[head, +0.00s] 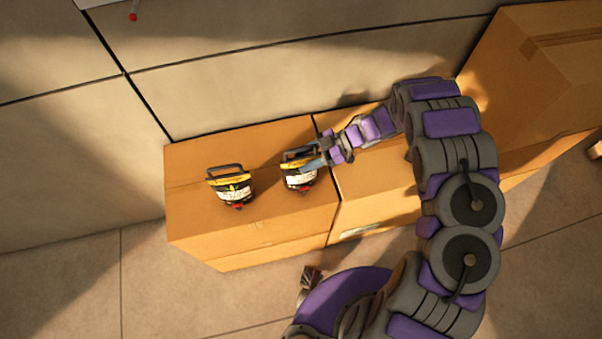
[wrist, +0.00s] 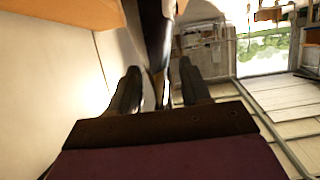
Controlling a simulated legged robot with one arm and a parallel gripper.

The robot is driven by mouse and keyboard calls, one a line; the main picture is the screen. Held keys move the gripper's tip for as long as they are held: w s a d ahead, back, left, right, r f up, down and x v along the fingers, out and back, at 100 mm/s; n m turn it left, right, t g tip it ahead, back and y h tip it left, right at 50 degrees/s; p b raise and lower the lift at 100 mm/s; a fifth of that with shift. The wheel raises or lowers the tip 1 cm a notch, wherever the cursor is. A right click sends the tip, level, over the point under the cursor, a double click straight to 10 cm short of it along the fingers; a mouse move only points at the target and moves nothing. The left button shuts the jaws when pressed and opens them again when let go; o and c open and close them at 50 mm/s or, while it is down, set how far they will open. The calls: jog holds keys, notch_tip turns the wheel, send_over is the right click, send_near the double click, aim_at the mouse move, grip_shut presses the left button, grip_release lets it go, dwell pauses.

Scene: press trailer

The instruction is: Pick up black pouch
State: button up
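Two look-alike black items with yellow bands, white labels and top handles stand on a cardboard box in the head view. One is on the left (head: 231,187), the other on the right (head: 297,180); I cannot tell which is meant by the black pouch. My gripper (head: 312,164) is at the upper right side of the right item and overlaps it. In the wrist view, my gripper (wrist: 158,90) has its fingers apart, with a dark upright shape (wrist: 153,38) between them. Bright gaps show beside that shape, and its identity is unclear.
The cardboard box (head: 245,230) stands against a panelled wall (head: 240,95). Another box (head: 375,190) adjoins it under my arm, and a larger carton (head: 535,75) is at the right. Tiled floor (head: 160,290) is clear at the front left.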

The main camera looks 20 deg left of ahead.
jog(key=shift+a, duration=0.1)
grip_shut()
dwell(1.1)
